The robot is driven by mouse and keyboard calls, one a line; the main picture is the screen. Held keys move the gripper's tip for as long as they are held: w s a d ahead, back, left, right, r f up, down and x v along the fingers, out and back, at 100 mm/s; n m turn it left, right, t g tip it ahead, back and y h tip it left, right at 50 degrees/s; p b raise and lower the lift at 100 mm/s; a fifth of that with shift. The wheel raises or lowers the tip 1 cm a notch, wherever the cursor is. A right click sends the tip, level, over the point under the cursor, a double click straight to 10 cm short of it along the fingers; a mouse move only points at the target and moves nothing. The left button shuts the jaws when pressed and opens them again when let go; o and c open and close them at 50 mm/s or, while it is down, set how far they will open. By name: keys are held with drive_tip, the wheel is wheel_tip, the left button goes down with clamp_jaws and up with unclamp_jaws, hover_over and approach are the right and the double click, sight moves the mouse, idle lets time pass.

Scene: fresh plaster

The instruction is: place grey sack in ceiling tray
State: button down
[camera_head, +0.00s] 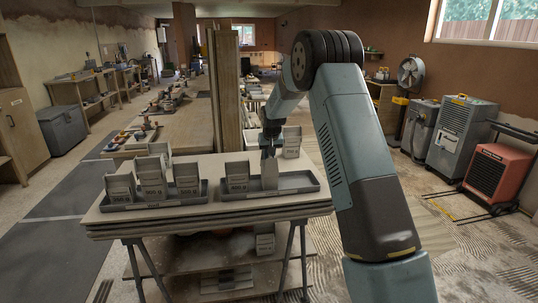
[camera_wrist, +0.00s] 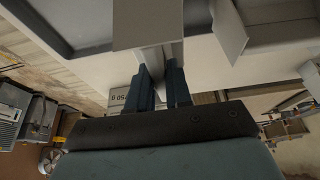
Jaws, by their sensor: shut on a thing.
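My gripper (camera_head: 268,151) is shut on a grey sack (camera_head: 269,174), which hangs upright below the fingers. The held sack is at the middle of the right tray (camera_head: 300,190), with its lower end at tray height; I cannot tell whether it touches the floor. In the wrist view the fingers (camera_wrist: 161,75) close on the sack's pale edge (camera_wrist: 148,28). Another sack (camera_head: 237,177) stands at the left end of that tray. The left tray (camera_head: 155,202) holds several grey sacks (camera_head: 152,182). The tray labels are too small to read.
More sacks stand behind the trays, one (camera_head: 291,141) at the back right and one (camera_head: 160,150) at the back left. A wooden post (camera_head: 224,90) rises behind the table (camera_head: 225,222). The right end of the right tray is clear.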

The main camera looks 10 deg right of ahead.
drive_tip(key=shift+f, duration=0.15)
drive_tip(key=c, duration=1)
unclamp_jaws()
drive_tip(key=shift+o, duration=0.2)
drive_tip(key=s+d+r, duration=0.1)
drive_tip(key=s+r, duration=0.7)
drive_tip(key=r, duration=0.2)
drive_tip(key=s+d+r, duration=0.1)
drive_tip(key=s+r, duration=0.7)
drive_tip(key=r, duration=0.3)
drive_tip(key=s+d+r, duration=0.1)
drive_tip(key=s+r, duration=0.2)
drive_tip(key=s, duration=0.4)
drive_tip(key=s+r, duration=0.2)
drive_tip(key=s, duration=0.6)
drive_tip(key=s+d+f+t, duration=0.1)
drive_tip(key=s+f, duration=0.2)
drive_tip(key=s, duration=2.3)
drive_tip(key=shift+d, duration=0.2)
